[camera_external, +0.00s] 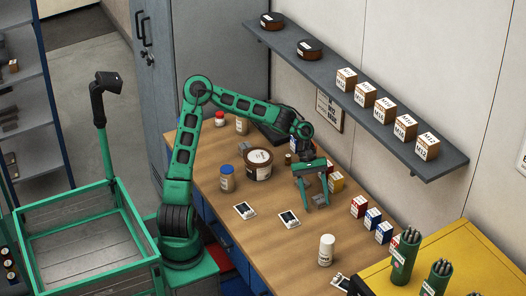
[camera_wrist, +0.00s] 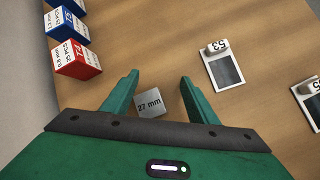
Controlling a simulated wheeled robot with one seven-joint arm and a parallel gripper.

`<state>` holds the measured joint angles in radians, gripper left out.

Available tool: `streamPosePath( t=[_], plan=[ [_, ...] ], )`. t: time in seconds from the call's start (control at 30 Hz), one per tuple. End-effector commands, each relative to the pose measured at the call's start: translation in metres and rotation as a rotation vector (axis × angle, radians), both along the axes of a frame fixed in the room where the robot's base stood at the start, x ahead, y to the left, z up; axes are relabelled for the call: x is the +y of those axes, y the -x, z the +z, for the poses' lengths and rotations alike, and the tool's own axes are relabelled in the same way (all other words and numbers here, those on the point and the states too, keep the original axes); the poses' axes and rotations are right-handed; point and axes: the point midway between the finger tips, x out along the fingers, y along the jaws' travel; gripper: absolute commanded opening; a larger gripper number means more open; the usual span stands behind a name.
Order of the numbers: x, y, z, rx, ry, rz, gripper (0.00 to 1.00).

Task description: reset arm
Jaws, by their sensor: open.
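My gripper (camera_external: 315,204) hangs over the middle of the wooden workbench (camera_external: 285,238), its green fingers pointing down, open. In the wrist view my gripper (camera_wrist: 160,79) shows two fingers spread apart. A small grey block marked "27 mm" (camera_wrist: 150,103) shows between them, nearer the left finger, with a gap on the right. In the external view the fingers partly hide this block. The frames do not clearly show its height above the bench. My arm is bent and reaches out over the bench.
Two white-edged cards, marked 53 (camera_wrist: 224,70) and 55 (camera_wrist: 312,103), lie nearby. Small boxes (camera_wrist: 75,60) line the wall side. A grey shelf (camera_external: 340,98) overhangs the back.

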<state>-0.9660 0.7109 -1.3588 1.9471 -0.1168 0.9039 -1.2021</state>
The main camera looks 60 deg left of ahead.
Motion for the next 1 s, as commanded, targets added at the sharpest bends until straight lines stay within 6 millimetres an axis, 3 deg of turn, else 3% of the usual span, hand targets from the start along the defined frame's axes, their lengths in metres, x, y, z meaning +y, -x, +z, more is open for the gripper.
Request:
streamPosePath(
  t=[0.4, 0.57, 0.67, 1.0],
  plan=[
    [0.019, 0.002, 0.010, -0.143, -0.249, -0.056, 0.53],
    [0.026, 0.013, 0.017, -0.196, -0.343, -0.114, 0.53],
    [0.023, 0.032, 0.020, -0.232, -0.406, -0.204, 0.53],
    [0.005, 0.144, 0.021, -0.326, -0.535, -0.707, 0.53]
  ],
)
